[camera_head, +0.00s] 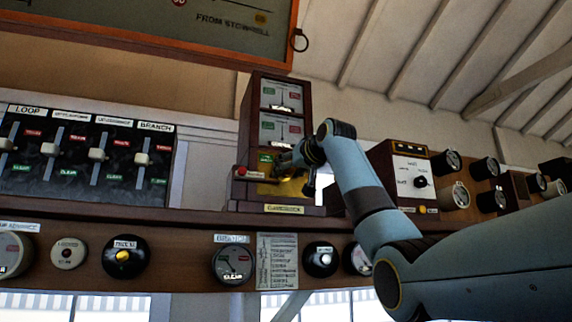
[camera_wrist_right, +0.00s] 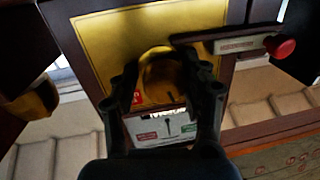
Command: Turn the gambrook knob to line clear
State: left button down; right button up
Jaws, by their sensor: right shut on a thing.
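The gambrook knob appears to be the brass, ring-shaped knob (camera_wrist_right: 158,68) on the brass plate of the tall wooden instrument (camera_head: 247,130). In the head view my right gripper (camera_head: 290,168) is at that plate and hides most of the knob. In the right wrist view the fingers of my right gripper (camera_wrist_right: 163,88) stand on both sides of the knob, shut on it. The knob's pointing direction cannot be made out. A red and a green marker show near it. My left gripper is in neither view.
A red button (camera_wrist_right: 280,46) sticks out beside the brass plate. A lever panel (camera_head: 85,160) is to the left, and a white-faced instrument (camera_head: 410,175) to the right. Several round dials and knobs line the board below the shelf (camera_head: 190,222).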

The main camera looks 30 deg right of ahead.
jog(key=shift+a+r, duration=0.15)
jog(key=n+p, duration=0.3)
jog(key=shift+r, duration=0.15)
jog(key=shift+n+p, duration=0.35)
jog(key=shift+n, duration=0.05)
jog(key=shift+f+g, duration=0.3)
